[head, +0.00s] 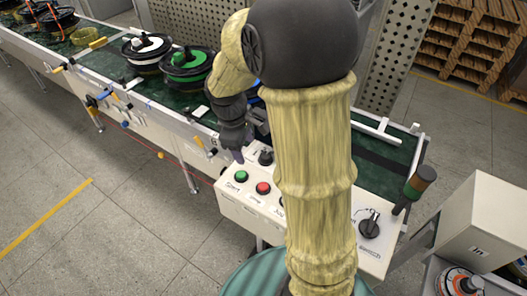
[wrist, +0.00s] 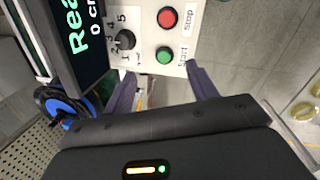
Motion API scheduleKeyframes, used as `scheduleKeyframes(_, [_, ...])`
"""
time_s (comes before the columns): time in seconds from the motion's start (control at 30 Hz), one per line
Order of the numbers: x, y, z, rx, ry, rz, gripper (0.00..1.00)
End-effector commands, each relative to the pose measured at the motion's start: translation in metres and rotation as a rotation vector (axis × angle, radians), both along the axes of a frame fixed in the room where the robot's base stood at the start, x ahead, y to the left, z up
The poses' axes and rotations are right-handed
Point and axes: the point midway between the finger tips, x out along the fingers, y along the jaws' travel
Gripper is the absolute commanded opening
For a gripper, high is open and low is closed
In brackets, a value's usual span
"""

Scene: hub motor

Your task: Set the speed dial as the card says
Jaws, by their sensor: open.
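The speed dial is a small black knob (wrist: 124,40) on the pale control panel (wrist: 145,15). Printed numbers, including 1, 2, 4 and 5, surround it; I cannot tell where its pointer stands. The black knob (head: 266,157) also shows in the head view, at the panel's far edge. My gripper (head: 238,155) is just left of it, over the panel. In the wrist view my gripper (wrist: 162,72) is open and empty, with the dial beyond its left finger. A small white piece (head: 200,112) on the conveyor edge may be the card; no writing is legible.
Green (wrist: 165,56) and red (wrist: 167,17) buttons sit beside the dial. A dark display (wrist: 75,30) adjoins the panel. A large black switch (head: 369,224) is at the panel's right end. A white "In" box (head: 485,225) is at right.

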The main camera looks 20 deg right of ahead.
Motion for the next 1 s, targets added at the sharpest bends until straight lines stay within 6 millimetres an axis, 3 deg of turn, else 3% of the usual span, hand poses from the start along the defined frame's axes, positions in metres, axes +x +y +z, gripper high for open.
scheduleKeyframes(0.03, [-0.019, 0.003, -0.001, 0.042, -0.04, -0.118, 0.57])
scheduleKeyframes(0.2, [-0.07, 0.013, -0.009, 0.189, -0.166, -0.545, 0.57])
scheduleKeyframes(0.33, [-0.095, 0.015, -0.013, 0.258, -0.22, -0.764, 0.57])
scheduleKeyframes(0.67, [-0.102, 0.015, -0.015, 0.282, -0.239, -0.847, 0.57])
scheduleKeyframes(0.8, [-0.102, 0.015, -0.015, 0.281, -0.238, -0.845, 0.36])
scheduleKeyframes(1.0, [-0.102, 0.015, -0.015, 0.281, -0.238, -0.844, 0.36])
